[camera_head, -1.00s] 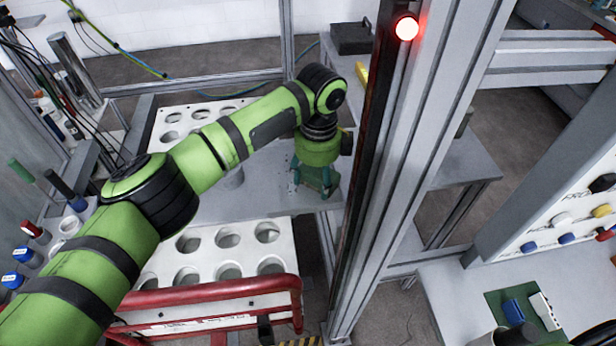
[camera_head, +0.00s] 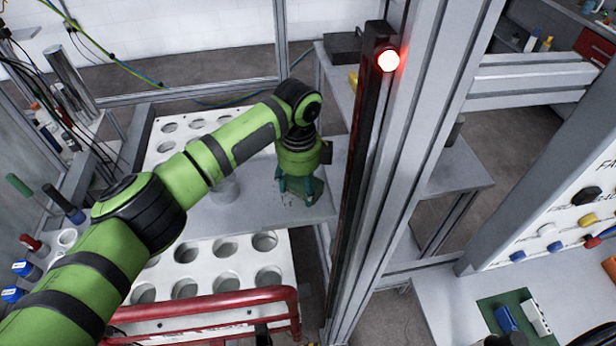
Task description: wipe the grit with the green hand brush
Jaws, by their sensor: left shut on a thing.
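My left gripper (camera_head: 297,190) points down over the grey table (camera_head: 245,208), near its right end beside the upright post. Its teal fingers are shut on the green hand brush (camera_head: 303,192). The brush shows only in part between and below the fingers, low at the table top; whether its bristles touch the surface I cannot tell. A few small dark specks, seemingly the grit (camera_head: 287,201), show on the table by the brush. Any grit under the brush is hidden. My right gripper is not in view.
A tall metal post (camera_head: 400,180) with a lit red lamp (camera_head: 388,60) stands just right of the gripper. White trays with round holes (camera_head: 222,262) lie in front and behind left (camera_head: 160,135). A red rail (camera_head: 200,303) crosses the front.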

